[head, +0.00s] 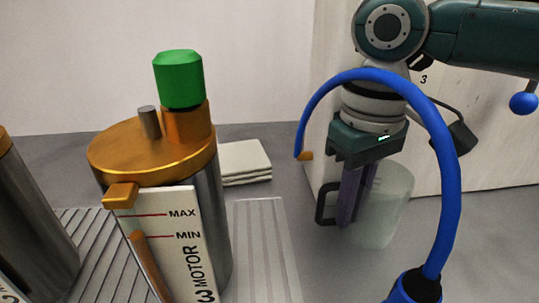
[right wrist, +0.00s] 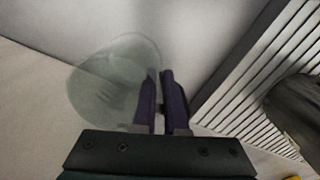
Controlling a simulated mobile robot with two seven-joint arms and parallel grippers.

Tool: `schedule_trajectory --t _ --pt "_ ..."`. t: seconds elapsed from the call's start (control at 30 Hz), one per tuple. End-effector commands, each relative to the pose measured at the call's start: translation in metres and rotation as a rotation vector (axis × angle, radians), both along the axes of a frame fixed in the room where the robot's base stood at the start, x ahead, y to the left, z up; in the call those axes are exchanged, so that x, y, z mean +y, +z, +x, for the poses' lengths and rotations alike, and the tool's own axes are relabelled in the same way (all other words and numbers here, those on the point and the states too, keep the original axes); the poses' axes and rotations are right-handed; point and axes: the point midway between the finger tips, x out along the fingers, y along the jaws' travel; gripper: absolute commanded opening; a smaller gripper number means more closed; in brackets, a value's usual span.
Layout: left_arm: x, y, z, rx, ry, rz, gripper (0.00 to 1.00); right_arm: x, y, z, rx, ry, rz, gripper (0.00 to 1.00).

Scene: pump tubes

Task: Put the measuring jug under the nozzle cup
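The measuring jug (head: 392,207) is a pale translucent cup with a dark handle (head: 324,203), low at the right in the head view. It also shows in the right wrist view (right wrist: 112,82), left of the fingers. My right gripper (head: 354,205) points down with its purple fingers close together at the handle side of the jug. It appears shut on the handle, though the contact is partly hidden. A blue hose (head: 433,125) arches in front of my right arm, with a small orange piece (head: 305,156) by its left end. I cannot tell which part is the nozzle cup. My left gripper is out of view.
A steel tank (head: 217,220) with an orange lid, a green cap (head: 179,79) and a MAX/MIN label stands left of centre. Another tank (head: 30,225) is at the left edge. A ribbed grate (head: 262,250) lies between tank and jug. A folded white cloth (head: 246,160) lies behind.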

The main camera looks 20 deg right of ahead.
Motion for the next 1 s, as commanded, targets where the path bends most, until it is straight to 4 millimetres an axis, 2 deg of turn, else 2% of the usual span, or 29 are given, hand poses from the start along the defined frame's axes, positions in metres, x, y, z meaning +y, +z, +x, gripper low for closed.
schedule_trajectory --t 0.03,0.2,0.5,0.67,0.9,1.0 --pt "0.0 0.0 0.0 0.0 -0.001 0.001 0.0 0.0 0.0 0.0 0.0 0.0 0.0 0.17" --pt "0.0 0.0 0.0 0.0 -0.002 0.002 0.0 0.0 0.0 0.0 0.0 0.0 -0.001 0.35" --pt "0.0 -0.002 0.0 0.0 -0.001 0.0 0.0 0.0 0.003 0.0 -0.002 0.001 -0.001 0.35" --pt "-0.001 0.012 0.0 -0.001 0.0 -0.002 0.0 0.0 0.032 0.001 -0.004 0.001 0.0 0.35" --pt "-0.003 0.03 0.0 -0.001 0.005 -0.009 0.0 0.0 0.087 0.001 -0.004 0.0 0.001 0.35" --pt "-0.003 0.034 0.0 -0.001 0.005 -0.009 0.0 0.0 0.104 0.001 -0.003 0.0 0.0 0.35"
